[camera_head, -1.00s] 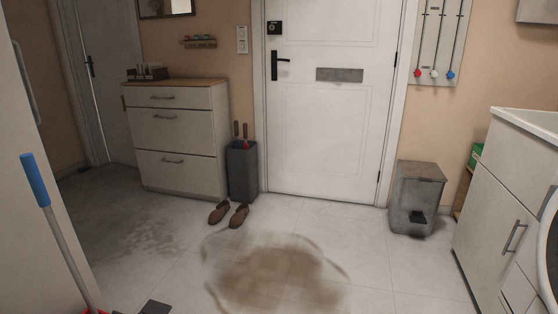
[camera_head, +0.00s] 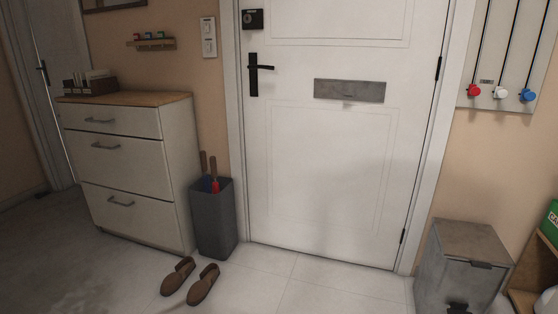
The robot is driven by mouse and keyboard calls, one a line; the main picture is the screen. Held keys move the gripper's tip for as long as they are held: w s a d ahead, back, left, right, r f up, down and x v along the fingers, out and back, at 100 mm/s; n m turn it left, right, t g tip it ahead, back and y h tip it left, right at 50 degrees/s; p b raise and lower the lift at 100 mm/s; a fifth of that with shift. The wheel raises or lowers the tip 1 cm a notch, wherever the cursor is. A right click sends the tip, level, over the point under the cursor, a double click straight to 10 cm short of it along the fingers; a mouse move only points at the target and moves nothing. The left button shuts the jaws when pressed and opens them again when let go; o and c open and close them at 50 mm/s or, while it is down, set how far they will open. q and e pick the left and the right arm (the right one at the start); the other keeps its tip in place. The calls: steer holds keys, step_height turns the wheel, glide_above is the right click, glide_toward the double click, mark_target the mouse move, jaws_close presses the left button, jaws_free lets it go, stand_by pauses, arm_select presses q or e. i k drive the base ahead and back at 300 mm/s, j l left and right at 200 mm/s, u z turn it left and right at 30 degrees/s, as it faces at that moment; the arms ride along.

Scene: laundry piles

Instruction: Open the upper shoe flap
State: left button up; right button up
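A white shoe cabinet (camera_head: 178,178) with a wooden top stands against the wall at the left. Its front has a narrow top drawer (camera_head: 130,121) and two larger flaps below. The upper flap (camera_head: 118,162) has a grey bar handle (camera_head: 103,145) and looks closed. The lower flap (camera_head: 150,218) has a similar handle (camera_head: 120,202) and also looks closed. Neither of my grippers shows in the view.
A grey bin with umbrellas (camera_head: 213,220) stands right of the cabinet. Brown shoes (camera_head: 203,285) lie on the floor before it. A white door (camera_head: 330,170) fills the middle. A grey pedal bin (camera_head: 462,268) stands at the right.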

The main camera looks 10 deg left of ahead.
mark_target(138, 166)
steer(key=i+j+u, duration=0.2)
steer(key=i+u, duration=0.25)
steer(key=i+j+u, duration=0.1)
steer(key=i+u, duration=0.4)
steer(key=i+l+u, duration=0.15)
steer(key=i+u, duration=0.3)
steer(key=i+l+u, duration=0.25)
steer(key=i+u, duration=0.2)
